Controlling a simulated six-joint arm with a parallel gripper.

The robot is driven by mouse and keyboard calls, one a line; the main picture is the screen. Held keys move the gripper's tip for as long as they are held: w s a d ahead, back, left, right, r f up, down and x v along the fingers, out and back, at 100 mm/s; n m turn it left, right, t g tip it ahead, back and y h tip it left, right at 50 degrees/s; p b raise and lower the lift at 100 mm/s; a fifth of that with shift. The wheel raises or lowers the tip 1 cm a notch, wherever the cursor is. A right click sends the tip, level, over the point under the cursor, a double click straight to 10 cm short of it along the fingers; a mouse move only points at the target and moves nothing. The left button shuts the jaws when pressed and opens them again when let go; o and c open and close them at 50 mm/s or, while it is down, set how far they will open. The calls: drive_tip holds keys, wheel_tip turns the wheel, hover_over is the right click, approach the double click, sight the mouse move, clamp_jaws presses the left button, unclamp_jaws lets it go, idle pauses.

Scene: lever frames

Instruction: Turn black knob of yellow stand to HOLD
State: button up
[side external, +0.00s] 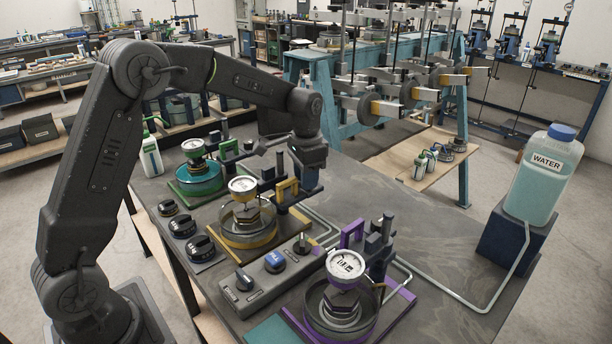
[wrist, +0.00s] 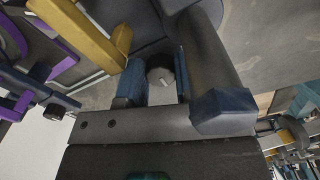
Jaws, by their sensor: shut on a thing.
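The yellow stand (side external: 250,238) is in the middle of the bench, with a round white dial (side external: 243,184) above its dish and a yellow bracket (side external: 287,192) at its back right. Part of its yellow frame also shows at the upper left of the wrist view (wrist: 80,30). My gripper (side external: 309,180) points down just behind that bracket. In the wrist view, my gripper (wrist: 160,85) is shut on a dark round knob (wrist: 160,74) with a short pale mark on its face. The knob is hidden in the side view. I cannot read any HOLD label.
The green stand (side external: 199,178) is behind the yellow one; the purple stand (side external: 345,300) is in front. A grey panel with knobs (side external: 262,278) lies between yellow and purple. Black weights (side external: 183,227) lie to the left. A water bottle (side external: 545,170) stands on a box at right.

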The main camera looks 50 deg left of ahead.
drive_tip(key=shift+m, duration=0.4)
drive_tip(key=m, duration=0.5)
drive_tip(key=shift+w+a+m, duration=0.1)
drive_tip(key=shift+m, duration=0.2)
drive_tip(key=m, duration=0.5)
drive_tip(key=shift+m, duration=0.4)
drive_tip(key=shift+w, duration=0.1)
drive_tip(key=o, duration=0.9)
drive_tip(key=shift+r, duration=0.1)
wheel_tip(320, 180, up, 14)
drive_tip(key=shift+f, duration=0.15)
